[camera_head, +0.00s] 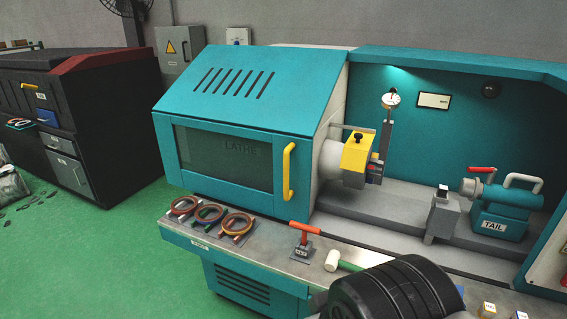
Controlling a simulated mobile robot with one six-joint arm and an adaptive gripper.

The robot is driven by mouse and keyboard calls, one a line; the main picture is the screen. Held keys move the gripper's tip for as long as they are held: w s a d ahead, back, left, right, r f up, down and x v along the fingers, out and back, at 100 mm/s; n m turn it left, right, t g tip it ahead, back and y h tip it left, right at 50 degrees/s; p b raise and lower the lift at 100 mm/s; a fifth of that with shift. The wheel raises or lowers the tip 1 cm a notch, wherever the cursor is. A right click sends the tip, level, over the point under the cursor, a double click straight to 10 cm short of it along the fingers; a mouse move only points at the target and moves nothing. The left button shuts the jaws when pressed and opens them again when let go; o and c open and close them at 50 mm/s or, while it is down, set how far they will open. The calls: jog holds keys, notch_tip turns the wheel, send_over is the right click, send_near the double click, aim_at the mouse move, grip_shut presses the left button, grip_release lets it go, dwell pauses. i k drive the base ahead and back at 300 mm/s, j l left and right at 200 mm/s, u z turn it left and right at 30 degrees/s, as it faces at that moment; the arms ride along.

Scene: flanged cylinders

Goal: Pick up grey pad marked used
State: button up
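I cannot make out a grey pad marked used in the head view. The lathe's front bench (268,250) holds several small items, and its right part is largely hidden behind a large black ribbed form in the foreground. Two small light blocks with coloured marks, one with a yellow-edged face (488,309) and one beside it (521,313), show at the bottom right edge, too small and cut off to read. My gripper's fingers do not show in this view.
A teal lathe (235,90) with a yellow door handle (289,170) fills the middle. The tailstock (505,205) stands right. Green floor (90,250) is open at left.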

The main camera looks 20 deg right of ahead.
aim_at(442, 190)
jog(key=z, duration=1.65)
jog(key=i+j+z, duration=0.2)
jog(key=j, duration=0.2)
jog(key=i+j+z, duration=0.2)
jog(key=j, duration=0.2)
jog(key=j+z, duration=0.2)
jog(key=j, duration=0.2)
jog(key=i+j+z, duration=0.25)
jog(key=j, duration=0.25)
jog(key=j+z, duration=0.2)
jog(key=j, duration=0.25)
